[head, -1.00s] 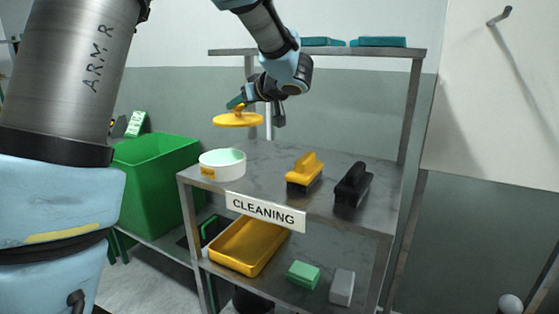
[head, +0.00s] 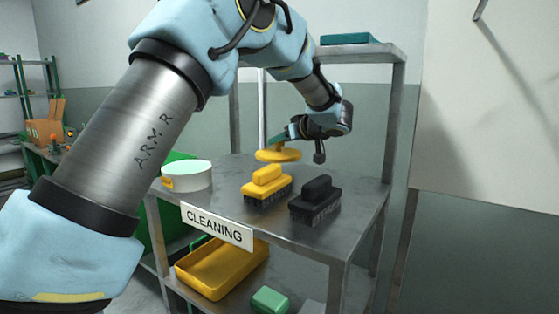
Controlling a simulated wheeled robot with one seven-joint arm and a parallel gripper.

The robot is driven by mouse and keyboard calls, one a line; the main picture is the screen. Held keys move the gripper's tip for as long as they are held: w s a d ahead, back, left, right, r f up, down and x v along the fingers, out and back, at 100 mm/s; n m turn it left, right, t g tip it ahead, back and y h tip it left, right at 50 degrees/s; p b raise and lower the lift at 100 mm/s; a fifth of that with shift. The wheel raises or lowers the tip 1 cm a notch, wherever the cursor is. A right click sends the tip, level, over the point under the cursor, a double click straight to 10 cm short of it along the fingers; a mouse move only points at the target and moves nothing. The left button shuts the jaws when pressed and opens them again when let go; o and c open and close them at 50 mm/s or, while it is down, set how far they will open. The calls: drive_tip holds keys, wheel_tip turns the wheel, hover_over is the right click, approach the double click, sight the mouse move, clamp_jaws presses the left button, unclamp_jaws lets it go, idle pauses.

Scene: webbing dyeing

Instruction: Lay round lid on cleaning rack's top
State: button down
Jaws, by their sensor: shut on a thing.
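The round yellow lid (head: 278,156) is held roughly level by its raised middle. My gripper (head: 279,140) is shut on it. The lid is beyond the yellow brush, over the rear part of the cleaning rack's (head: 345,222) grey metal shelf that carries the "CLEANING" sign (head: 216,226). I cannot tell whether its underside touches that surface. A higher narrow shelf (head: 372,54) of the rack is above and behind my arm. The jaw tips are small and partly hidden by the lid's knob.
On the same shelf stand a white round tub (head: 188,178) at left, a yellow brush (head: 266,186) and a black brush (head: 314,201). The shelf's right rear is clear. A yellow tray (head: 215,272) and green block (head: 270,300) are below. A teal item (head: 349,39) lies on the high shelf.

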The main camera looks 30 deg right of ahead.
sight(286, 154)
drive_tip(key=shift+f, duration=2.4)
drive_tip(key=shift+c, duration=2)
unclamp_jaws()
drive_tip(key=shift+f, duration=0.15)
drive_tip(key=shift+s, duration=0.1)
drive_tip(key=b+v, duration=0.1)
drive_tip(key=v, duration=1.1)
drive_tip(key=shift+a, duration=0.1)
